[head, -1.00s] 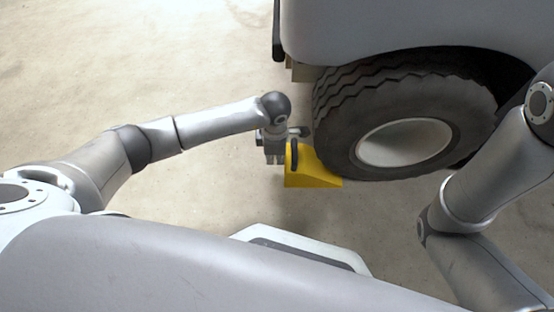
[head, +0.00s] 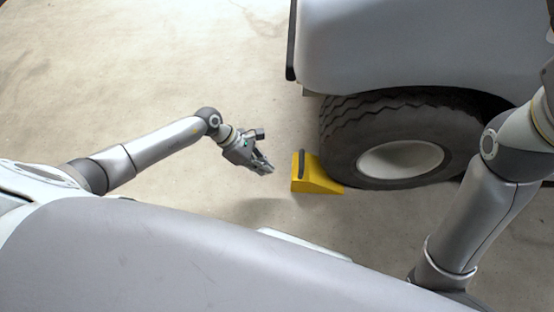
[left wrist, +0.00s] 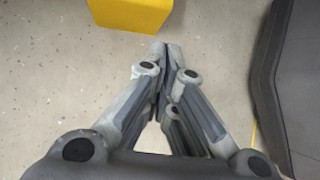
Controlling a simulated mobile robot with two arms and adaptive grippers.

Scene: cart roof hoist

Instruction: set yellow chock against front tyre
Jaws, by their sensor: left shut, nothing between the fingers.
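The yellow chock (head: 318,178) is a wedge with a dark handle on its tall left end. It sits on the floor at the left side of the front tyre (head: 345,130), its low end at the tread; whether it touches the rubber I cannot tell for sure. Part of the chock also shows at the top of the left wrist view (left wrist: 130,10). My left gripper (head: 268,168) is to the left of the chock, apart from it. Its fingers are together and empty, as the left wrist view (left wrist: 160,60) also shows. My right gripper is outside the frames.
The cart's grey body (head: 400,45) overhangs the tyre, with a dark vertical edge (head: 292,40) at its left. The concrete floor (head: 150,70) left of the chock is clear. My right arm is at the right, close to the tyre.

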